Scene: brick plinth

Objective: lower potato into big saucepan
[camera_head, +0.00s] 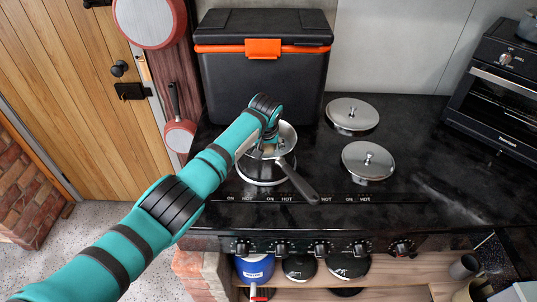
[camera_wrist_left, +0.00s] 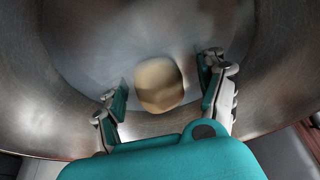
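The big saucepan (camera_head: 287,134) is a metal pan on the stove top, with its dark handle (camera_head: 298,182) pointing toward the front right. My left gripper (camera_head: 269,143) is over and partly inside the pan, and the arm hides part of it. In the left wrist view the pan's metal wall (camera_wrist_left: 275,60) surrounds the fingers. The pale brown potato (camera_wrist_left: 158,85) is in the pan, between the two spread fingers of the left gripper (camera_wrist_left: 163,90). Gaps show between the potato and both fingers. My right gripper is not in view.
Two round metal lids (camera_head: 352,114) (camera_head: 368,160) cover hobs to the right of the pan. A black cool box with an orange latch (camera_head: 263,48) stands right behind the pan. Red pans (camera_head: 150,20) hang at the left. A small black oven (camera_head: 500,85) stands at the right.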

